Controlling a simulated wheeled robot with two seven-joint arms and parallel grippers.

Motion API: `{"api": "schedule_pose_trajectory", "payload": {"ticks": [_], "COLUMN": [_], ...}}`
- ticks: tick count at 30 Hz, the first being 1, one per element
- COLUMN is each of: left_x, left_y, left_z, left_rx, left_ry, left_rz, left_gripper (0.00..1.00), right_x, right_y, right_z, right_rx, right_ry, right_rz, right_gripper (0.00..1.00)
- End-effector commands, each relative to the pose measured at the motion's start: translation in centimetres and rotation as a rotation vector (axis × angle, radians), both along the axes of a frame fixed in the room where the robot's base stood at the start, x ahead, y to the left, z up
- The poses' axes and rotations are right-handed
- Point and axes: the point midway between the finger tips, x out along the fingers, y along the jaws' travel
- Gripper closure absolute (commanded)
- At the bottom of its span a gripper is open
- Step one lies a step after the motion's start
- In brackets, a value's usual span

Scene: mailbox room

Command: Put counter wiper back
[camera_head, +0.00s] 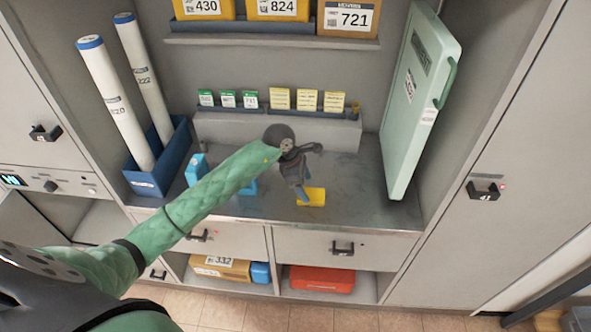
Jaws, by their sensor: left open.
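My left arm, in a green quilted sleeve, reaches in from the lower left over the grey metal counter (365,200). Its dark gripper (302,196) points down at the counter's front part and is open. A small flat yellow piece (314,198) lies on the counter right at the fingertips; it may be the counter wiper, but I cannot tell for sure. The gripper partly covers it, and whether they touch is unclear. My right gripper is not in view.
A blue bin (146,183) with white tubes stands at the counter's left. Blue items (196,168) stand beside it, partly behind my arm. A pale green case (418,100) leans at the right. Small green and yellow cards (280,99) line the back ledge. Drawers (345,246) sit below.

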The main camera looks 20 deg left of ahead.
Motion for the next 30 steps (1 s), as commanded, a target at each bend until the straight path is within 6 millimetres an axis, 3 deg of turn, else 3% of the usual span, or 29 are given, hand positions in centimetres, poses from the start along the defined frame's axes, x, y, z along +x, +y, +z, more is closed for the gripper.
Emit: {"api": "schedule_pose_trajectory", "payload": {"ticks": [9,15,30], "left_x": [-0.5,-0.8,-0.9], "left_y": [2.0,2.8,2.9], "left_z": [4.8,6.9,7.5], "left_rx": [0.002,0.001,0.000], "left_ry": [-0.004,-0.002,0.000], "left_rz": [0.000,0.000,0.000], "left_gripper": [0.23,0.23,0.23], "right_x": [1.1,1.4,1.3], "right_y": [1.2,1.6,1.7], "right_z": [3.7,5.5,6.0], "right_rx": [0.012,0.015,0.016], "right_ry": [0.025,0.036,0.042], "right_rz": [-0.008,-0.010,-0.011], "right_gripper": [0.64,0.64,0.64]}}
